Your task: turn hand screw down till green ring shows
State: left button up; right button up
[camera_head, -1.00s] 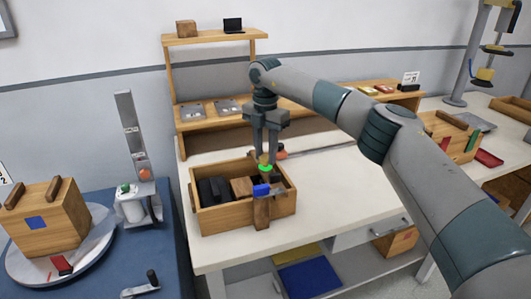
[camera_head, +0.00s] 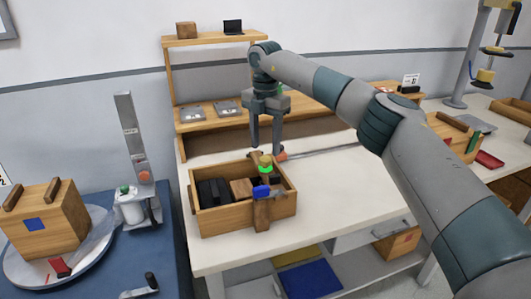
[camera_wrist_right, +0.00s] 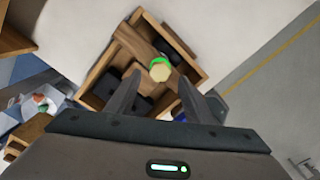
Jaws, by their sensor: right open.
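The hand screw (camera_head: 265,160) has a yellowish knob and stands on the wooden bar of a clamp across the open wooden box (camera_head: 228,224). A bright green ring (camera_head: 265,169) shows just under the knob. In the right wrist view the knob (camera_wrist_right: 160,72) has the green ring (camera_wrist_right: 157,62) around it. My right gripper (camera_head: 266,150) is open and empty, with its fingers above and behind the knob and apart from it. In the right wrist view the knob lies beyond and between the open fingertips. My left gripper is in no view.
Dark blocks (camera_head: 213,190) lie inside the box, and a blue part (camera_head: 261,191) sits on the clamp. The white tabletop (camera_head: 340,190) is clear to the right. A blue table at left holds a turntable with a wooden crate (camera_head: 42,217).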

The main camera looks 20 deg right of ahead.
notch_tip(320, 180, up, 4)
jog(key=shift+f, duration=0.15)
notch_tip(320, 180, up, 9)
send_over(265, 158)
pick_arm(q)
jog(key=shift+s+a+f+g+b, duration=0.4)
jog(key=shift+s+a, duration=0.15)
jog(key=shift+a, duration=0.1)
pick_arm(e)
jog(key=shift+r, duration=0.3)
jog(key=shift+s, duration=0.1)
